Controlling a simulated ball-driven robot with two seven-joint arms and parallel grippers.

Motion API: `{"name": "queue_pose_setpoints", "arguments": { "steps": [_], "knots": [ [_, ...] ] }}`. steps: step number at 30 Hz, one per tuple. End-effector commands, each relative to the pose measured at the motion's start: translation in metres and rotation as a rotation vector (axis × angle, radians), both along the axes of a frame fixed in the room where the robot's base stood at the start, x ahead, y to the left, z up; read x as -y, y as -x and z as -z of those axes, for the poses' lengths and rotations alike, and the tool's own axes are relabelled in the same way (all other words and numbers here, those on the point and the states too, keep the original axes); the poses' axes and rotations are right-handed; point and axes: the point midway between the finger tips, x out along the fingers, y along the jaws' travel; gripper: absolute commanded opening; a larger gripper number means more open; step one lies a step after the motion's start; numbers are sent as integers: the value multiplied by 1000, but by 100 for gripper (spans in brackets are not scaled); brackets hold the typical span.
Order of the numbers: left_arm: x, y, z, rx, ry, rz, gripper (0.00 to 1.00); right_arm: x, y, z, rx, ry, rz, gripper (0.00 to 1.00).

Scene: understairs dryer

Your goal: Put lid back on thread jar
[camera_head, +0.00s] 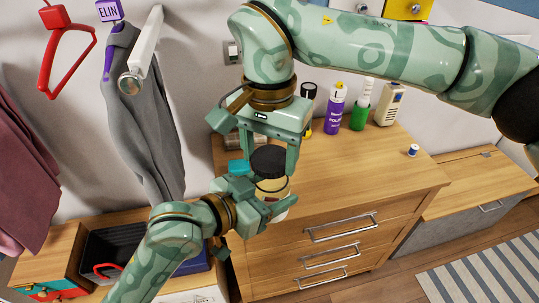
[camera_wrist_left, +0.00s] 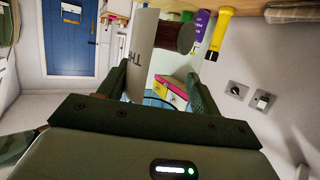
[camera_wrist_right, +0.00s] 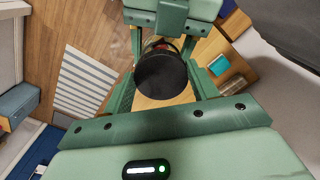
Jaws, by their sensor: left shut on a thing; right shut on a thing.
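The thread jar (camera_head: 270,187) is upright above the dresser's front left part, pale yellowish at the sides. My left gripper (camera_head: 266,205) is shut on it from the lower left, and its fingers hide part of the jar. The round black lid (camera_head: 268,160) is between the fingers of my right gripper (camera_head: 270,168), which points down and is shut on it. The lid sits directly over the jar; I cannot tell whether they touch. In the right wrist view the lid (camera_wrist_right: 161,80) covers most of the jar.
The wooden dresser (camera_head: 400,180) carries a dark can (camera_head: 306,108), a purple bottle (camera_head: 335,110), a green bottle (camera_head: 360,110), a white device (camera_head: 389,104) and a small white-and-blue item (camera_head: 413,150). A teal item (camera_head: 238,167) lies left of the lid. The dresser's right part is mostly clear.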

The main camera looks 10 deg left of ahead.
Motion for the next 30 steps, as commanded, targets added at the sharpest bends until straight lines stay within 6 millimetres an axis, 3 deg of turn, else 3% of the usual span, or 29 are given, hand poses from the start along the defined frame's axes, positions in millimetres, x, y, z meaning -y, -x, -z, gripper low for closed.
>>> {"name": "queue_pose_setpoints", "arguments": {
  "steps": [13, 30],
  "knots": [
    [0, 0, -1, 2, 1, 0, 23, 0, 0, 18, -2, 0, 0, 34],
    [0, 0, -1, 2, 1, 0, 23, 0, 0, 19, 0, 1, 1, 34]
  ]
}}
